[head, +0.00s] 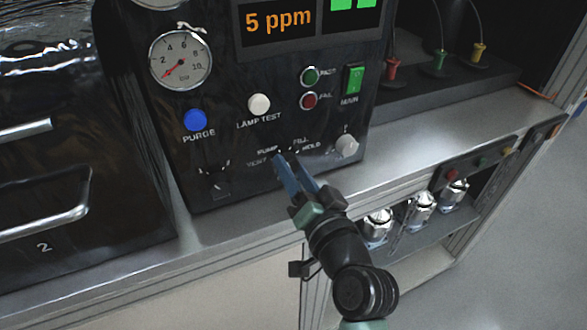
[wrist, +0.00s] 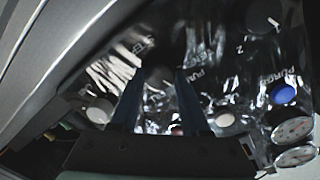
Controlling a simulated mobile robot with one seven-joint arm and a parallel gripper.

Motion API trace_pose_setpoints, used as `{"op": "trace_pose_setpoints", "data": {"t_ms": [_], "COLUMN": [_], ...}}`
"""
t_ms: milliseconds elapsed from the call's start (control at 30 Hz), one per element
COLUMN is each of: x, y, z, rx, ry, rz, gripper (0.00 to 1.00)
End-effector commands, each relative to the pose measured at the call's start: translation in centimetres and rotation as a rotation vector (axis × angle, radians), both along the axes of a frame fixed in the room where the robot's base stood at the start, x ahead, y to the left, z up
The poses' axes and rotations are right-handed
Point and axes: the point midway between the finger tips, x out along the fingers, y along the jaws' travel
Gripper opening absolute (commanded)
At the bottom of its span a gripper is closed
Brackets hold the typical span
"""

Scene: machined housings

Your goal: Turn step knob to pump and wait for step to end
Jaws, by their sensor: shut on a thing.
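The black front panel (head: 230,165) carries a step selector with the printed labels PUMP, FILL, HOLD and VENT around it. My gripper (head: 287,162) reaches up to that selector from below right, its blue fingers at the middle of the labels. The fingers are shut on the step knob, which they mostly hide, so its pointer position cannot be read. In the wrist view the gripper's two fingers (wrist: 160,75) point at the dark, glossy panel, with a narrow space between them. A display (head: 278,22) above reads 5 ppm in orange.
Near the selector are a blue PURGE button (head: 195,120), a white LAMP TEST button (head: 259,103), a light grey knob (head: 346,146) and a black knob (head: 214,181). A green MAIN switch (head: 353,79) sits upper right. A metal ledge (head: 440,130) runs below the panel.

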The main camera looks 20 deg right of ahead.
Motion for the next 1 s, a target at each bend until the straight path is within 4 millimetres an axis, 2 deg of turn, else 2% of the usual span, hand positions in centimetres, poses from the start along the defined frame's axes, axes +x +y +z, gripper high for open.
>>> {"op": "trace_pose_setpoints", "data": {"t_ms": [133,167,300,667,833,1000], "x": [0.0,0.0,0.0,-0.3,-2.5,-6.3], "y": [0.0,0.0,0.0,0.0,0.0,0.0], "z": [-0.1,-0.1,-0.1,-0.1,-0.1,0.0], "rx": [0.0,0.0,-0.001,-0.001,-0.002,-0.001], "ry": [0.001,0.001,0.001,0.001,0.001,0.003], "rz": [-0.002,-0.002,-0.001,-0.001,-0.003,-0.003], "gripper": [0.0,0.49,0.75,0.76,0.76,0.76]}}
